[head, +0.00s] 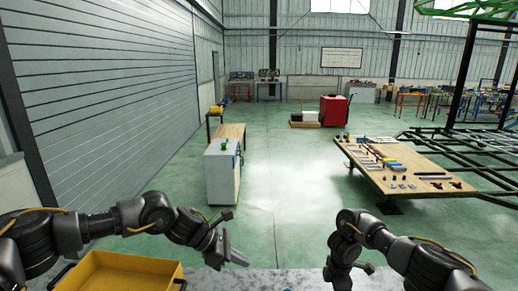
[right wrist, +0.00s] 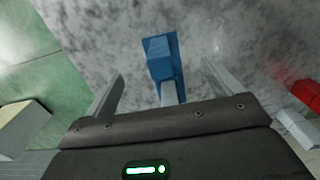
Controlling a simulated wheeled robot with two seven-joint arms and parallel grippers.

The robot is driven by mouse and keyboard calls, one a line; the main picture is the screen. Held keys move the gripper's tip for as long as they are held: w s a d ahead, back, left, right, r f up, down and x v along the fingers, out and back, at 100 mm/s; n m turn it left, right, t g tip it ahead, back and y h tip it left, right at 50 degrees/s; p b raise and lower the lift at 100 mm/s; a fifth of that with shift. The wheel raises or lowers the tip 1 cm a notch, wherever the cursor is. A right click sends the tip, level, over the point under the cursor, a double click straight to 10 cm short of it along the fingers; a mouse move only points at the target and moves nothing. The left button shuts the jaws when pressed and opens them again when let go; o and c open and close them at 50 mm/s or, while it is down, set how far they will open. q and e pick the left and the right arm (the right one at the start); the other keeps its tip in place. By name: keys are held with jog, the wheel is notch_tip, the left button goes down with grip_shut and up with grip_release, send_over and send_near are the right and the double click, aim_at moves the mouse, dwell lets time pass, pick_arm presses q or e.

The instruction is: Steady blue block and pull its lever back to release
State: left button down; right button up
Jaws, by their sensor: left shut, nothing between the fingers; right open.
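The blue block (right wrist: 160,58) lies on a grey speckled surface in the right wrist view. It has a raised blue part on a longer blue strip, with a paler narrow piece at its near end; I cannot tell which part is the lever. My right gripper (right wrist: 162,72) is open, with one finger on each side of the block and gaps on both sides. In the head view, only a speck of blue shows at the bottom edge, and my right gripper's fingers are hard to make out. My left gripper (head: 236,258) is shut and empty above the grey surface, left of the right arm.
A yellow bin (head: 120,272) stands at the lower left, under my left arm. The grey speckled tabletop (head: 215,280) runs along the bottom. A red object (right wrist: 306,93) lies at the right of the wrist view. Farther off, a wooden table (head: 400,168) holds several parts.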

notch_tip(320, 180, up, 11)
dwell(0.4)
